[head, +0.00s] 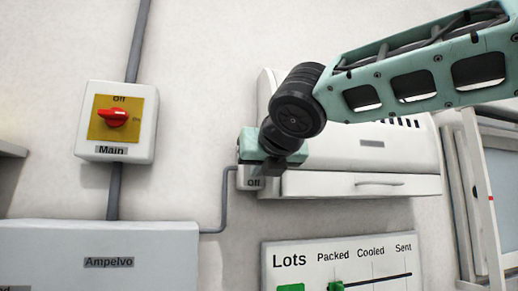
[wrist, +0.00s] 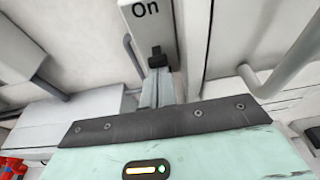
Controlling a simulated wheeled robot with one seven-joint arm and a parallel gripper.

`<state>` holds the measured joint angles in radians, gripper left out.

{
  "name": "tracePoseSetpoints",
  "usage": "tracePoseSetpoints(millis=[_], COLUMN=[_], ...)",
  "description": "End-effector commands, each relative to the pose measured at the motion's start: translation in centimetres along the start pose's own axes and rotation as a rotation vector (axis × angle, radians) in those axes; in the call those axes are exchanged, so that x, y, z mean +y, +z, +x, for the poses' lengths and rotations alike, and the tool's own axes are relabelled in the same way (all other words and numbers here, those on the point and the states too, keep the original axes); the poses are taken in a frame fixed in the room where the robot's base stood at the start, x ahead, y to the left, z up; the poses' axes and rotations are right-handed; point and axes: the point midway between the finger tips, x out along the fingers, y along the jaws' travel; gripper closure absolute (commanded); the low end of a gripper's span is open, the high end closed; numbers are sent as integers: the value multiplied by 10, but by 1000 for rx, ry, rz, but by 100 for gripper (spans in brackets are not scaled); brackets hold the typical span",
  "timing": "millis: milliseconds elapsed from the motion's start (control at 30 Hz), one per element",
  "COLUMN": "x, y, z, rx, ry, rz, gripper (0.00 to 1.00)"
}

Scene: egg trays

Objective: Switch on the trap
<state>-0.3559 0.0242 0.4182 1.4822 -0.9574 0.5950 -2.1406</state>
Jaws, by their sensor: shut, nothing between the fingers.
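The trap (head: 345,186) is a white wall unit with a handled lower front, partly hidden behind my arm. In the wrist view the switch box (wrist: 146,32) shows "On" near the top. My gripper (head: 270,168) is shut and empty, right at the switch box. In the wrist view its dark fingertips (wrist: 157,60) are together just below the "On" lettering. Contact is unclear, and the switch lever itself is hidden.
A Main switch box (head: 115,152) with a sideways red knob hangs at the left. Below it is a grey Ampelvo box (head: 160,242). A conduit (head: 227,205) runs to the trap's switch. A Lots board (head: 300,262) hangs below the trap. A framed panel (head: 490,190) stands at right.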

Motion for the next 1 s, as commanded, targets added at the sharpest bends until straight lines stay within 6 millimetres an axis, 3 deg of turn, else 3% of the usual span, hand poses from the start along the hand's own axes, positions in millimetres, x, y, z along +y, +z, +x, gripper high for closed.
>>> tracePoseSetpoints(millis=[33,500,1000], x=[0,0,0], y=[12,6,22], z=[-4,-3,-8], rx=[24,87,86], ry=[-1,-1,0], rz=[-1,0,-1], gripper=[100,100,100])
